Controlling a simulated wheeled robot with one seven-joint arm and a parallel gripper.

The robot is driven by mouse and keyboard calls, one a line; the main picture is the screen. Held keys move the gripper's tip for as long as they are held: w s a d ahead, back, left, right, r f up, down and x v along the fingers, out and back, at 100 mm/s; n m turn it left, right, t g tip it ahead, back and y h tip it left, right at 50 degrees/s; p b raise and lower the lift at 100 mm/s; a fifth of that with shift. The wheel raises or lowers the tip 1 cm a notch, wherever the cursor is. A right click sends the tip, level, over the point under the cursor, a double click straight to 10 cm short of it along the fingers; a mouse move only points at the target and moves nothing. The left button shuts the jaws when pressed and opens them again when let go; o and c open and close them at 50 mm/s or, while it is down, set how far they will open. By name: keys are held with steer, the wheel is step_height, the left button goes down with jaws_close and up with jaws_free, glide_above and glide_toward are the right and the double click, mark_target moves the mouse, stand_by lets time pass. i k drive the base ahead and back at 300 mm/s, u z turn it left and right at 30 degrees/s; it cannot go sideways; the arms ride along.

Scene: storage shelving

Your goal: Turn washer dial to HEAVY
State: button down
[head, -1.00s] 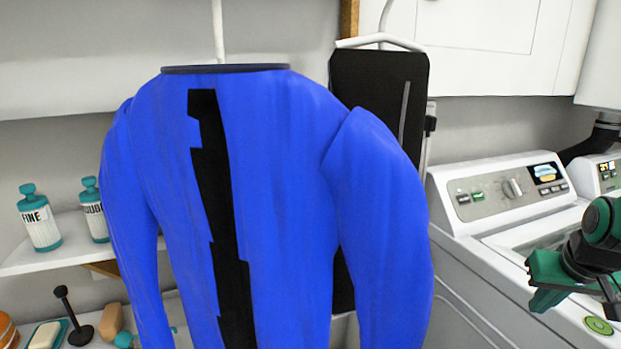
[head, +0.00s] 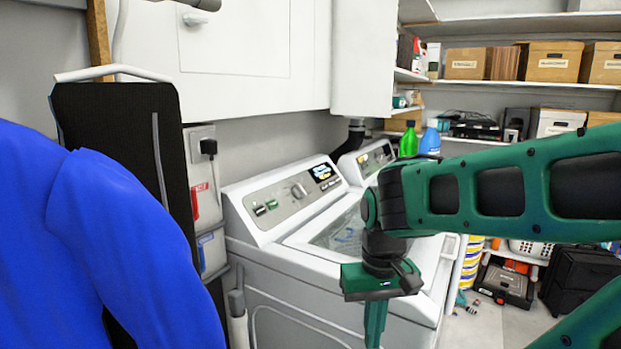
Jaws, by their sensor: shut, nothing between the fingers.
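A white washer (head: 300,262) stands in the middle of the head view. Its grey control panel (head: 280,203) carries a round silver dial (head: 299,191), push buttons on both sides and a small lit display. The dial's setting is too small to read. My gripper (head: 375,335) points down in front of the washer, to the right of and nearer than the panel. It is shut and empty, well apart from the dial. Its fingertips run to the bottom edge of the frame.
A second white machine (head: 374,158) stands beyond the washer. A white cabinet (head: 250,50) hangs above. Shelves with boxes (head: 552,62) fill the back right.

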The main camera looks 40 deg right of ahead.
mark_target(298, 192)
steer(key=z, duration=0.55)
steer(key=k, duration=1.3)
steer(key=z, duration=0.75)
steer(key=i, duration=1.5)
steer(key=u, duration=0.45)
